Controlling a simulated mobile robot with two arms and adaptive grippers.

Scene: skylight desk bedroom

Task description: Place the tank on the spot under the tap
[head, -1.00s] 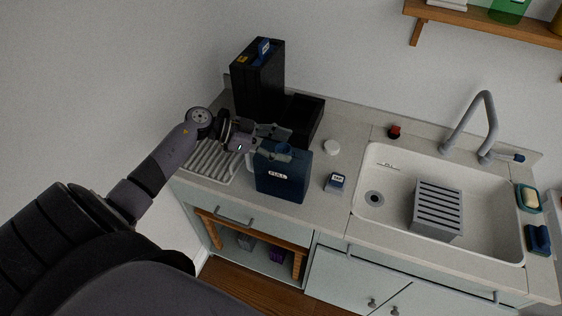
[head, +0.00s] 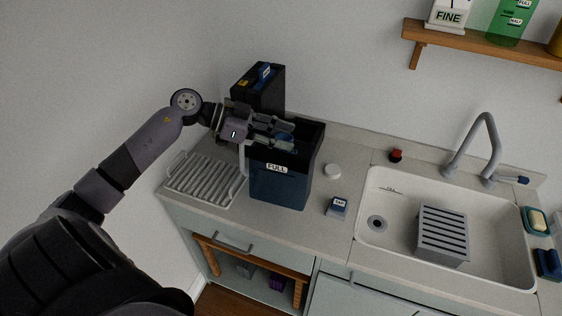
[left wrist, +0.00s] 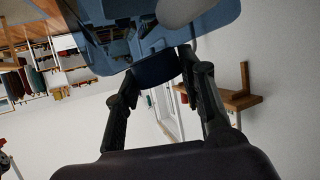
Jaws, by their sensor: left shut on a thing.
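The tank (head: 275,190) is a dark blue container with a FULL label and a pale handle on its left side. My left gripper (head: 284,132) is shut on its top, around the blue neck or cap. In the left wrist view the two fingers (left wrist: 162,66) close on a dark blue round part, with the blue tank body (left wrist: 200,20) beyond. The tank looks upright and appears held a little above the counter. The tap (head: 485,135) arches over the white sink (head: 400,235). A grey slatted stand (head: 443,235) sits in the sink below it. My right gripper is out of view.
A ribbed drying rack (head: 205,180) is at left. A shelf (head: 480,43) hangs above.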

